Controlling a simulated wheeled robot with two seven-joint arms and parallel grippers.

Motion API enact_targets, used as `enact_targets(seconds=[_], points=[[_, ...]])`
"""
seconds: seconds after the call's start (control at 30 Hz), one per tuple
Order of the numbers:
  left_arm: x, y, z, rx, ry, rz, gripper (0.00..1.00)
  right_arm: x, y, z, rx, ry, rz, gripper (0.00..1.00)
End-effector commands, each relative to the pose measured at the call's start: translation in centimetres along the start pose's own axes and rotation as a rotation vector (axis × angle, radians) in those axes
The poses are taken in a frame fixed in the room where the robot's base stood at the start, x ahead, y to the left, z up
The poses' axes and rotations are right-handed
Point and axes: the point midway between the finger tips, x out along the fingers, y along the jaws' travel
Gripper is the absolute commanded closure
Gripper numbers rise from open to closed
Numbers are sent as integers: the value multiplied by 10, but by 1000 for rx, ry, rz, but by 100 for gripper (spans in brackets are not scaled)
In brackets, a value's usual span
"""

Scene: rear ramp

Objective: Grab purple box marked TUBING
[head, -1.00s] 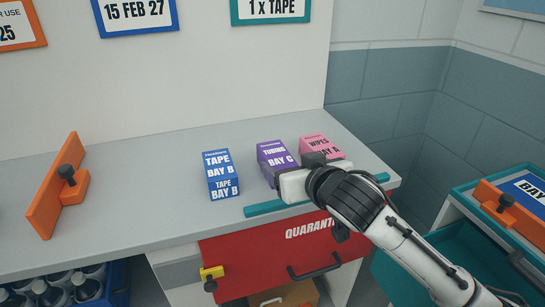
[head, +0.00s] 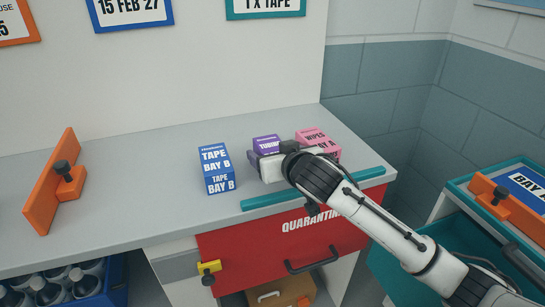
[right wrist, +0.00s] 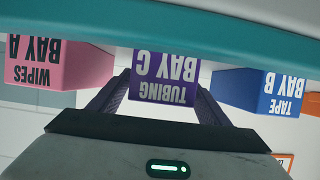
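The purple box marked TUBING BAY C (head: 266,145) stands on the grey bench between the blue and pink boxes. My right gripper (head: 270,166) is in front of it and hides most of its lower front in the head view. In the right wrist view, where the scene is upside down, the purple box (right wrist: 164,78) lies between the two dark fingers of my right gripper (right wrist: 162,90). The fingers are spread, with a small gap visible on each side of the box. My left gripper is not in view.
The blue TAPE box (head: 216,168) stands left of the purple one, and the pink WIPES box (head: 318,144) close on its right. A teal rail (head: 315,190) runs along the bench front. An orange bracket (head: 55,185) stands far left; bare bench (head: 130,175) lies between.

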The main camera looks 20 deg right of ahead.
Motion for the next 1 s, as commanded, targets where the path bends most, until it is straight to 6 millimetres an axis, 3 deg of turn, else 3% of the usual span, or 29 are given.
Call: enact_targets(seconds=[0.03,0.27,0.57,1.0], points=[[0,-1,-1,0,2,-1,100,0,0,0,0,0,0,39],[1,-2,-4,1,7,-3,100,0,0,0,0,-1,0,77],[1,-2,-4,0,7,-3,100,-3,0,-8,1,4,0,77],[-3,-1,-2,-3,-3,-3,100,-34,0,-81,2,5,0,77]])
